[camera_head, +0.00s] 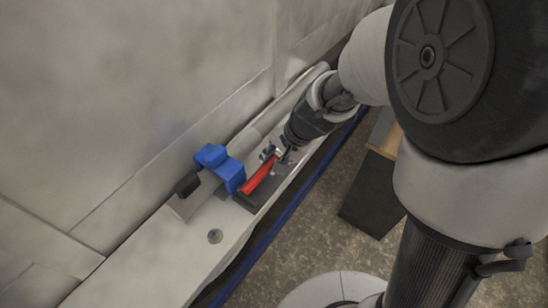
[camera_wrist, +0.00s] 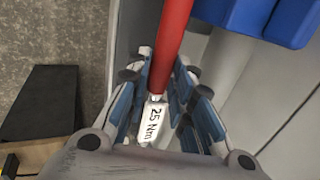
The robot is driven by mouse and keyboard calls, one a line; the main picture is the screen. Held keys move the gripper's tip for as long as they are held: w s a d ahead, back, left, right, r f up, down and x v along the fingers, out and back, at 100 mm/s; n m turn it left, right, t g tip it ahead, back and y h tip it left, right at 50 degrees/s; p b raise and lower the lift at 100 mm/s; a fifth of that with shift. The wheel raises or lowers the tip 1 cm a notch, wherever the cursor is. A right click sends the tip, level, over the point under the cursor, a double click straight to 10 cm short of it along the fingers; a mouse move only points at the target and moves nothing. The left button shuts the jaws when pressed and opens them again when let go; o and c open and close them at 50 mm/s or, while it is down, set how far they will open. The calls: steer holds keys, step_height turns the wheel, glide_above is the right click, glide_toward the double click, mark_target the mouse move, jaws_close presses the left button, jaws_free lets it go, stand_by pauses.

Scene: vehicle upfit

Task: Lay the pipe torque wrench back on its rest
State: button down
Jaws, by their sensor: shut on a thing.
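The pipe torque wrench has a red handle (camera_head: 260,176) and, in the wrist view, a white part marked "25 Nm" (camera_wrist: 154,122). My gripper (camera_head: 275,155) is shut around the wrench. In the wrist view its blue-padded fingers (camera_wrist: 163,82) lie on both sides of it, and the red handle (camera_wrist: 173,40) runs on past the fingertips. The wrench lies low over the pale ledge; I cannot tell whether it touches anything below. A dark grey piece (camera_head: 246,203) shows at the handle's far end; I cannot tell if it is the rest. The wrench's head is hidden.
A blue block (camera_head: 217,166) stands on the ledge (camera_head: 165,262) close beside the handle, and shows in the wrist view (camera_wrist: 270,16). A small grey knob (camera_head: 215,236) sits on the ledge. A wall rises behind. A dark box (camera_head: 366,195) stands on the floor right of the ledge.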

steer(key=shift+f+b, duration=0.3)
steer(key=c, duration=1.3)
jaws_free()
steer(key=shift+p+v, duration=2.6)
steer(key=shift+v, duration=1.45)
steer(key=shift+f, duration=0.1)
